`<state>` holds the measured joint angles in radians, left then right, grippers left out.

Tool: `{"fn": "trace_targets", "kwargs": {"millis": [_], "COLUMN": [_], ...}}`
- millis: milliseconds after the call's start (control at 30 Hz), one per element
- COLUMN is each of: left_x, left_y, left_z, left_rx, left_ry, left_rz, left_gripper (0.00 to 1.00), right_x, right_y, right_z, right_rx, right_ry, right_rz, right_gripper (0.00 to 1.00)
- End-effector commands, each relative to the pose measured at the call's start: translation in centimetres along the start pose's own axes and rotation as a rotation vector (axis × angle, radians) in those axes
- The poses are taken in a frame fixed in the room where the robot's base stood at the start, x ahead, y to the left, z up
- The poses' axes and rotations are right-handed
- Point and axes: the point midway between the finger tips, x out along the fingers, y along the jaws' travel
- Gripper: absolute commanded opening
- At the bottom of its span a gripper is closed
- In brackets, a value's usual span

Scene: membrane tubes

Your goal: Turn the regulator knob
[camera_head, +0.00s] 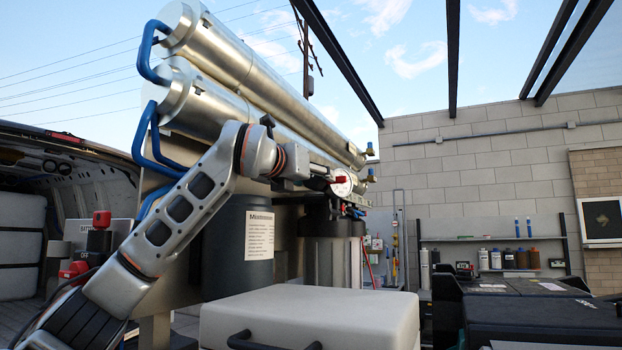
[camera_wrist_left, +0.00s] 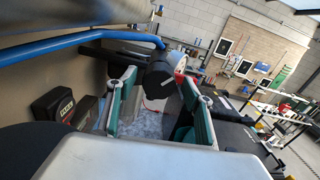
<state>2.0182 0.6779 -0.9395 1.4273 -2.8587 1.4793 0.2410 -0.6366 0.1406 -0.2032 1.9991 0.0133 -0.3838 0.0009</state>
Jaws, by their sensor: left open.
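A black cylindrical knob (camera_wrist_left: 157,78) with a pale mark shows in the left wrist view, at the end of a blue pipe. A pale round gauge face with red on it sits just behind it. In the head view the white gauge (camera_head: 343,181) shows below the steel tubes, and the knob cannot be clearly made out. My left gripper (camera_head: 317,172) reaches this spot from the left. In the left wrist view its two fingers (camera_wrist_left: 159,82) are apart, one on each side of the knob; I cannot tell whether they touch it. My right gripper is not in view.
Large steel membrane tubes (camera_head: 250,85) with blue pipes lie above my left arm. A dark tank (camera_head: 235,240) with a paper label stands below. A pale case (camera_head: 310,315) with a dark handle is in front. Shelves with bottles (camera_head: 495,258) are at the back right.

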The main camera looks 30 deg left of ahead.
Motion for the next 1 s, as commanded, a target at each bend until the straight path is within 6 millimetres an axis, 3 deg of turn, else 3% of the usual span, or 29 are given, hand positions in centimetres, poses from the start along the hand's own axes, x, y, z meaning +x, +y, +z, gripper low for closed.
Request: {"fn": "trace_targets", "kwargs": {"millis": [267, 700, 1000], "left_x": [-1.8, -10.1, -12.0], "left_y": [0.1, 0.1, 0.0], "left_z": [0.2, 0.1, 0.0], "left_rx": [0.001, 0.001, 0.000], "left_ry": [-0.005, -0.002, 0.001], "left_rz": [0.000, 0.000, 0.000], "left_gripper": [0.52, 0.52, 0.52], "right_x": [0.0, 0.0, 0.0], "right_y": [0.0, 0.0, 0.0], "right_z": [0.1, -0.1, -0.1], "right_rx": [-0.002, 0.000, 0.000], "right_ry": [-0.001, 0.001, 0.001], "right_rz": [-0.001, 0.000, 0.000], "right_gripper": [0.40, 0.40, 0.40]}}
